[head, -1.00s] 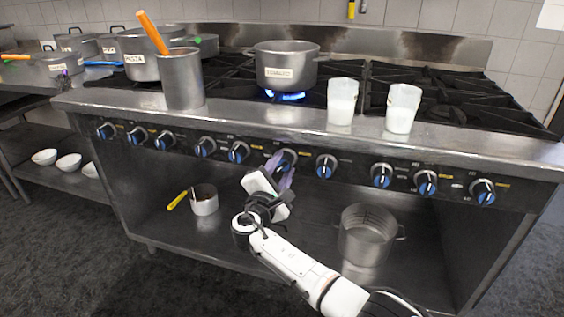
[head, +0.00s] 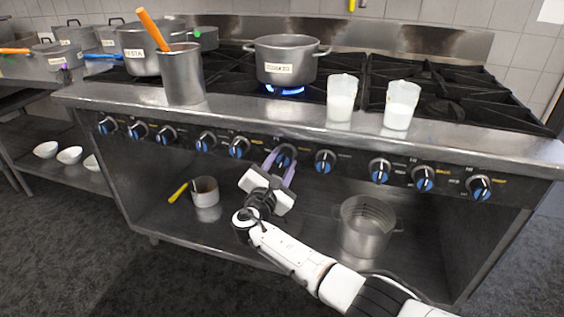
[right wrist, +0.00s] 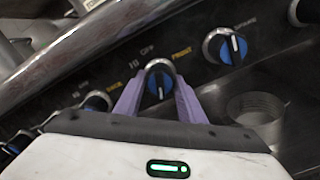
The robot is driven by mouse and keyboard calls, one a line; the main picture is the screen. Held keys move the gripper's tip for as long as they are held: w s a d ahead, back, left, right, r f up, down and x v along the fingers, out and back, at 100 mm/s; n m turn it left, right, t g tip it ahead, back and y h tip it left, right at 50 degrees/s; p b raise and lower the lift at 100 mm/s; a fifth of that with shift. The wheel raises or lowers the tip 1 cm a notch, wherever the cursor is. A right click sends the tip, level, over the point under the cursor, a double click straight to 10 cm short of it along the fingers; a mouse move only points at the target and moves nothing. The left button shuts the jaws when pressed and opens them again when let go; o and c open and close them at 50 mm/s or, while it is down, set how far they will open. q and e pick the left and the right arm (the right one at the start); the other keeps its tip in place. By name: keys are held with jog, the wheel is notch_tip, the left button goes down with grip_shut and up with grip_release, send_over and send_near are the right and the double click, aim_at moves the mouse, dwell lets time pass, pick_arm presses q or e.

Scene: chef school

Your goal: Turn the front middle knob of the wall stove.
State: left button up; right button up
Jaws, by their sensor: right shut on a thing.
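The stove (head: 330,125) has a row of knobs with blue faces along its front panel. The knob at the middle of the row (head: 284,155) is between the purple fingers of my right gripper (head: 279,163), which is shut on it. In the right wrist view the knob (right wrist: 159,82) shows between the two fingertips (right wrist: 158,92), with "FRONT", "OFF" and "HI" printed around it. Its pointer line stands near upright in that view. A pot labelled "TOMATO" (head: 285,62) stands over a lit blue flame (head: 285,91). My left gripper is not in view.
Neighbouring knobs sit to the left (head: 239,147) and right (head: 325,160). Two cups of white stuff (head: 341,99) (head: 402,105) and a tall metal container (head: 183,80) stand on the front ledge. A colander-like pot (head: 364,232) and a small pan (head: 205,192) are on the shelf below.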

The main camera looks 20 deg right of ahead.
jog(key=shift+f, duration=0.1)
jog(key=o, duration=1.1)
jog(key=shift+c, duration=0.2)
jog(key=shift+s+a, duration=0.2)
jog(key=shift+s, duration=0.05)
jog(key=p+v, duration=0.2)
jog(key=v, duration=0.7)
jog(key=shift+s+a, duration=0.2)
jog(key=shift+s, duration=0.1)
